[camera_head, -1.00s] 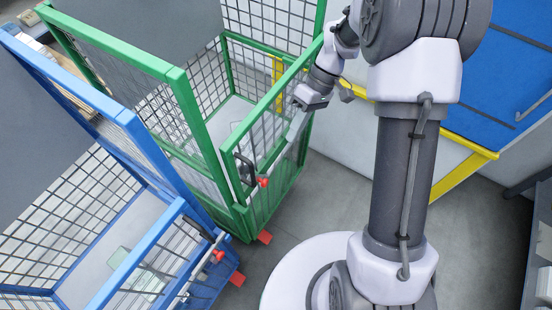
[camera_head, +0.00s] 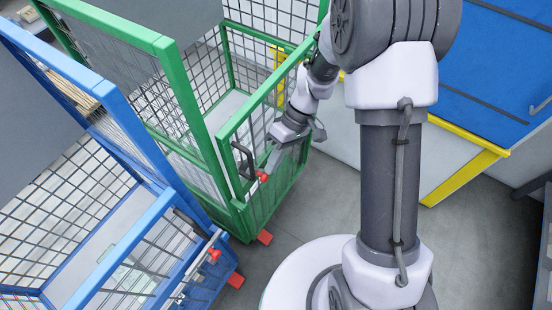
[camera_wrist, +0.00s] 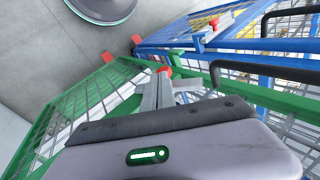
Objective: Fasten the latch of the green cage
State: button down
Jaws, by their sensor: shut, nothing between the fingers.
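The green cage (camera_head: 181,88) stands in the middle of the head view, its low gate on the side facing my arm. Its latch has a red knob (camera_head: 262,177) near the gate's left end, beside a black handle (camera_head: 243,160). The knob also shows in the wrist view (camera_wrist: 165,71), just beyond my fingertips, and the black handle (camera_wrist: 262,68) is to the right. My gripper (camera_head: 272,160) is shut and empty, pointing down-left at the gate close to the knob. In the wrist view my gripper (camera_wrist: 159,88) partly covers the latch; I cannot tell whether it touches.
A blue cage (camera_head: 117,98) stands close on the left, with its own red latch knob (camera_head: 214,254). Red feet (camera_head: 265,238) stick out at floor level. A yellow-edged blue panel (camera_head: 500,70) is at the right. Grey floor is open in front of the green cage.

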jog(key=shift+s+a+f, duration=0.1)
jog(key=shift+s+a, duration=0.25)
jog(key=shift+s, duration=0.1)
dwell(0.4)
jog(key=shift+s+a+f+b, duration=0.25)
jog(key=shift+s+a+b, duration=0.25)
jog(key=shift+s+b, duration=0.15)
jog(key=shift+s+a+f+b, duration=0.8)
jog(key=shift+s+a+b, duration=0.1)
jog(key=shift+s+b, duration=0.2)
jog(key=p+v, duration=0.7)
jog(key=v, duration=1)
jog(key=shift+r, duration=0.2)
